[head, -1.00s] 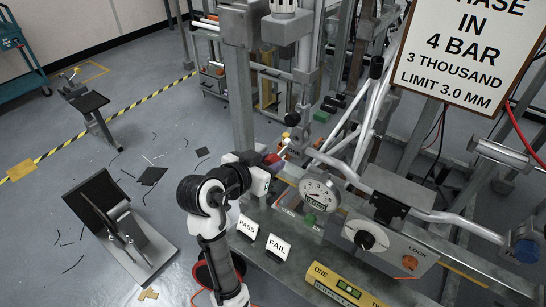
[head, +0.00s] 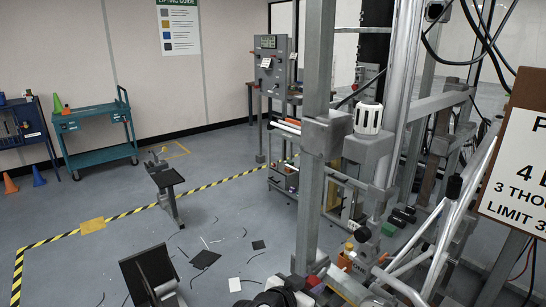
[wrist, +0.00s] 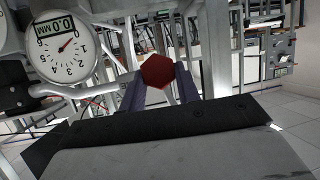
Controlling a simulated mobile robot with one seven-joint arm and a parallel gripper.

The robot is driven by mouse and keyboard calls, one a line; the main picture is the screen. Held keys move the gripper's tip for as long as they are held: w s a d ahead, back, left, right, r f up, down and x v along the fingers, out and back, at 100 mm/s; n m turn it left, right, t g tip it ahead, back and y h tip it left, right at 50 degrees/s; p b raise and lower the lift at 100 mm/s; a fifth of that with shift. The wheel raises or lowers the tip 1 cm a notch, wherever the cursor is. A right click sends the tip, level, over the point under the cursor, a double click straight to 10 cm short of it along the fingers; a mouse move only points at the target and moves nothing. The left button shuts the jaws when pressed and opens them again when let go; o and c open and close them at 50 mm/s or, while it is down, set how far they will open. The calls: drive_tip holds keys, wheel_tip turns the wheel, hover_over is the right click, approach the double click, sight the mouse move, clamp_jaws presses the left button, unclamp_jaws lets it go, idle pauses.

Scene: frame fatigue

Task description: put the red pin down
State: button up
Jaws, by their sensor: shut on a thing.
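The red pin (wrist: 158,71) shows in the wrist view as a dark red, six-sided end between the two fingers of my gripper (wrist: 160,88). My gripper is shut on it. The fingers hide the rest of the pin, and I cannot tell whether its far end touches anything. In the head view only the top of my arm shows at the bottom edge, with a small red patch (head: 313,281) by my gripper that looks like the pin.
A dial gauge (wrist: 63,47) with a 0.0 MM display is close on the left in the wrist view. Metal frame tubes (head: 425,235) and a post (head: 316,100) crowd the right of the head view. Open floor (head: 90,200) lies left, with a black-topped stand (head: 165,178).

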drive_tip(key=w+a+f+n+t+y+b, duration=0.1)
drive_tip(key=a+f, duration=0.3)
drive_tip(key=f, duration=0.7)
drive_tip(key=w+a+f+n+t+y+b, duration=0.1)
drive_tip(key=a+f+n+y, duration=0.3)
drive_tip(key=f, duration=0.7)
drive_tip(key=shift+w+a+t, duration=0.3)
drive_tip(key=shift+w+a, duration=0.05)
drive_tip(key=shift+a, duration=0.4)
drive_tip(key=shift+s+f, duration=0.1)
